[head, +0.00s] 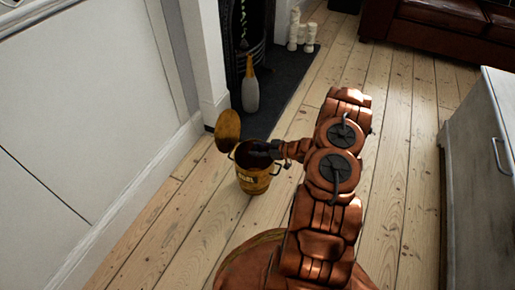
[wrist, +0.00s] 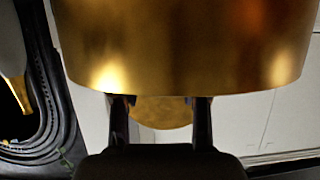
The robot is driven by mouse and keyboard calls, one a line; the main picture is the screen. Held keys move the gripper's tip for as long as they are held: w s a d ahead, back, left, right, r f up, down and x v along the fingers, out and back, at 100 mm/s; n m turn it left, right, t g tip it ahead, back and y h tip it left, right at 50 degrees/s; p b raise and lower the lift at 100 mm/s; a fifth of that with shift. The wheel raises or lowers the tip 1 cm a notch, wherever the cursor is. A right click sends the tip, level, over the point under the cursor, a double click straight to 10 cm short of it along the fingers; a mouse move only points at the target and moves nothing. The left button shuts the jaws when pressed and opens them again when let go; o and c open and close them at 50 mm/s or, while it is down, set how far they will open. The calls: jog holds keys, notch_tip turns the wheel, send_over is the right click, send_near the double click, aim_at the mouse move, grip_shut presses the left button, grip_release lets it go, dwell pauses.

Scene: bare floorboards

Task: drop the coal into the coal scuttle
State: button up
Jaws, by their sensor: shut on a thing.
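The coal scuttle (head: 255,181) is a brass-coloured bucket with a dark label and side handles, upright on the floorboards in the head view. Its round lid (head: 228,126) stands open at its far left side. My gripper (head: 262,149) reaches in from the right at the scuttle's mouth. In the wrist view the scuttle's curved gold wall (wrist: 185,45) fills the top, and the fingers of my gripper (wrist: 161,101) stand apart, their tips hidden behind its rim. The lid (wrist: 162,113) shows between them. The coal is hidden; the gripper is shut on it.
A pale bottle-shaped object (head: 250,91) stands on the dark hearth (head: 285,85) beyond the scuttle, near white candles (head: 301,32). A panelled wall (head: 90,110) is at left. A grey cabinet (head: 480,160) stands at right. Floorboards (head: 395,150) between are clear.

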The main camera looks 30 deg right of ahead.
jog(key=o, duration=1.2)
jog(key=shift+o, duration=0.2)
jog(key=v, duration=1.2)
jog(key=shift+r, duration=0.1)
